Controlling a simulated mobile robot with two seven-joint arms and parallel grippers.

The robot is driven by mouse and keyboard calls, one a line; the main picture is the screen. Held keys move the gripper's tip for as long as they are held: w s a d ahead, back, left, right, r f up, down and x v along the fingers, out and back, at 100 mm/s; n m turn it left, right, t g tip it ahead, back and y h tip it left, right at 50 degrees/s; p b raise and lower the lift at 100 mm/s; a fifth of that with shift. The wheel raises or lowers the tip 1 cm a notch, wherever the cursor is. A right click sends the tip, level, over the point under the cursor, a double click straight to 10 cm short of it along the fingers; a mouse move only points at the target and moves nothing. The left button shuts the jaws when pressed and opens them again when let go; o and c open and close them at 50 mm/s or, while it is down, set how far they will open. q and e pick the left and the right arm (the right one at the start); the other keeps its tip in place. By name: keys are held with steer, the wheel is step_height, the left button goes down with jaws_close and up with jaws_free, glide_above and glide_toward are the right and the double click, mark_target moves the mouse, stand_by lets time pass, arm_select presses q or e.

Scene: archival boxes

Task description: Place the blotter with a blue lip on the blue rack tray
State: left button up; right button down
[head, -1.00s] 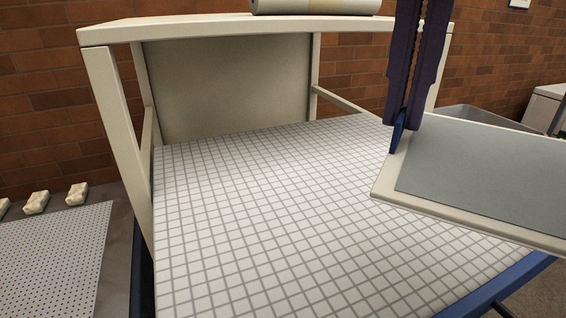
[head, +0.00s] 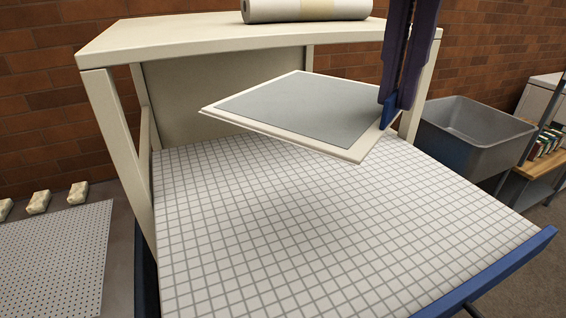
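The blotter (head: 300,107) is a flat cream board with a grey top. A blue lip (head: 388,111) shows at its right edge. My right gripper (head: 392,97), dark purple and pointing down, is shut on that lip. The blotter extends left from the gripper, slightly tilted in the picture, and appears held above the back part of the tray. The blue rack tray (head: 300,235) has a white gridded surface and a blue front edge (head: 490,275). The tray's visible surface is bare, but the blotter hides part of its back. My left gripper is not in view.
A cream rack frame (head: 230,38) has posts beside the tray and a top above its back. A white roll (head: 305,9) lies on top. A grey bin (head: 470,133) stands right. A perforated panel (head: 50,255) and several pale blocks (head: 38,202) are left.

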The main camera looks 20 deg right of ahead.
steer(key=m, duration=0.5)
steer(key=shift+w+d+r+m, duration=0.1)
steer(key=shift+r+m, duration=0.15)
steer(key=shift+m, duration=0.05)
steer(key=shift+f, duration=0.1)
steer(key=shift+m, duration=0.4)
step_height(320, 180, down, 15)
steer(key=shift+r, duration=0.1)
step_height(320, 180, down, 5)
steer(key=shift+r, duration=0.1)
